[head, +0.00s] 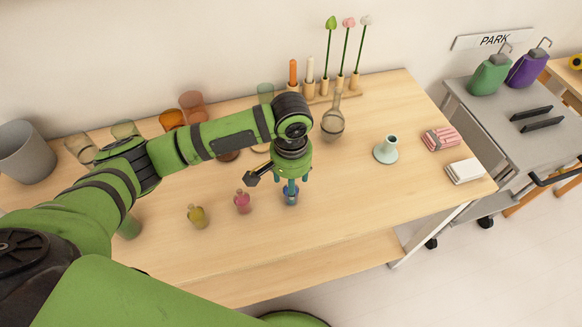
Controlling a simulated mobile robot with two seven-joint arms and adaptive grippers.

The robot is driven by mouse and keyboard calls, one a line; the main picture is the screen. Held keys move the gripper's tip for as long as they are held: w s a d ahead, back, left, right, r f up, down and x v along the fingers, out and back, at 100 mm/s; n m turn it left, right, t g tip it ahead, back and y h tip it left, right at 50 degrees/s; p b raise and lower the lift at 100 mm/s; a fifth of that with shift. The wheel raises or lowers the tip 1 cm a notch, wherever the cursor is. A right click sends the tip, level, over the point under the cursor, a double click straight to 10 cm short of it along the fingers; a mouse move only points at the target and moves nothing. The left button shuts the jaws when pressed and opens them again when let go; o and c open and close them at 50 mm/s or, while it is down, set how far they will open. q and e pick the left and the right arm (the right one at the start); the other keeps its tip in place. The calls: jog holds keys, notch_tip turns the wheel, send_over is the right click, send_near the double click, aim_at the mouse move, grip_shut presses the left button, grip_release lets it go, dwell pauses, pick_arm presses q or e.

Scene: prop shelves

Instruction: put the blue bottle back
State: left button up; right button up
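The small blue bottle (291,198) stands upright on the wooden table, at the right end of a row of small bottles. My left gripper (291,186) points down right above it. Its fingers are spread apart to either side of the bottle's upper part, which they partly hide. I see no clear contact between the fingers and the bottle. My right gripper is not in view.
Pink (243,203), yellow (197,216) and green (130,228) bottles stand left of the blue one. Coloured glasses (191,101), a candle and flower rack (350,95) and a pale candlestick (386,150) stand further back. The table's front right is clear.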

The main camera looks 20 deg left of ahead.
pick_arm(q)
notch_tip(320, 180, up, 8)
jog(key=shift+f+b, duration=0.25)
jog(key=shift+b, duration=0.2)
